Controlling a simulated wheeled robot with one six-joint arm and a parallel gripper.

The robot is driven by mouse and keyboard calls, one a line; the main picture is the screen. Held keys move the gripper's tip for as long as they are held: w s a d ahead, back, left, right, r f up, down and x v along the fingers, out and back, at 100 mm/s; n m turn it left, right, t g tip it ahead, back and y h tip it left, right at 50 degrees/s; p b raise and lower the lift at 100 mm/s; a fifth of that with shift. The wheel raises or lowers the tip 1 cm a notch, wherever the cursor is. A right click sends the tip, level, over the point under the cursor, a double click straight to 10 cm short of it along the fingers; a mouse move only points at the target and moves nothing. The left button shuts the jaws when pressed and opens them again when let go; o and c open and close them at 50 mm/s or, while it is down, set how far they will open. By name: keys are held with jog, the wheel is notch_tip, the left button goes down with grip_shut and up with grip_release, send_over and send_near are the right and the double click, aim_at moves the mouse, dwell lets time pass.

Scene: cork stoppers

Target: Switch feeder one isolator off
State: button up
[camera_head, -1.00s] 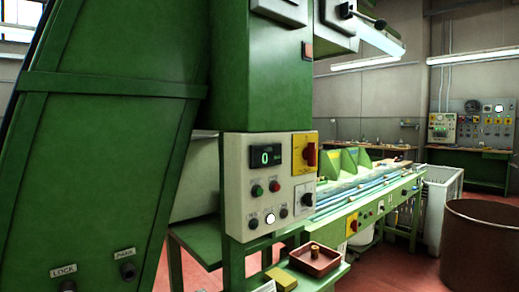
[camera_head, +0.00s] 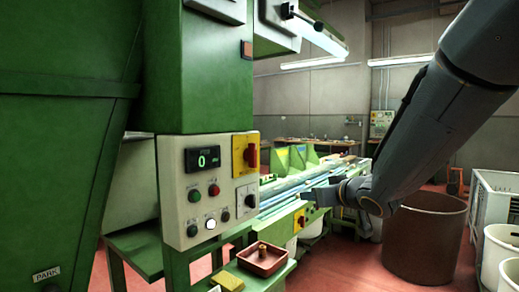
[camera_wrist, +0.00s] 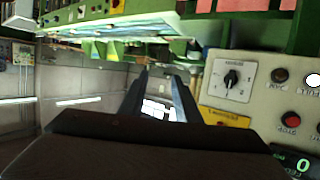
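A red rotary isolator handle (camera_head: 251,154) sits on a yellow plate (camera_head: 238,158) at the upper right of a pale control panel (camera_head: 172,185). The handle looks roughly upright; its label is too small to read. In the wrist view, turned over, the yellow plate (camera_wrist: 232,119) shows partly behind my gripper, and the red handle is hidden. My gripper (camera_head: 318,194) is right of the panel, apart from it, at the end of my arm from the upper right. In the wrist view its two fingers (camera_wrist: 161,76) stand apart with nothing between them.
A black selector knob (camera_head: 249,201) on a white plate, several buttons and a green display (camera_head: 203,158) share the panel. A red tray (camera_head: 262,260) is below. A conveyor bench (camera_head: 300,208) runs behind; a brown drum (camera_head: 425,245) and white bins (camera_head: 499,250) stand right.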

jog(key=a+r+n+y, duration=0.3)
jog(key=a+r+y, duration=0.25)
jog(key=r, duration=0.25)
jog(key=n+g+y, duration=0.3)
jog(key=y, duration=0.1)
send_near(256, 150)
jog(key=a, duration=0.1)
jog(key=p+x, duration=0.1)
jog(key=x, duration=0.7)
jog(key=shift+w+d+p, duration=0.15)
jog(key=shift+w+p, duration=0.05)
jog(key=shift+p, duration=0.15)
jog(key=shift+c, duration=0.2)
grip_shut()
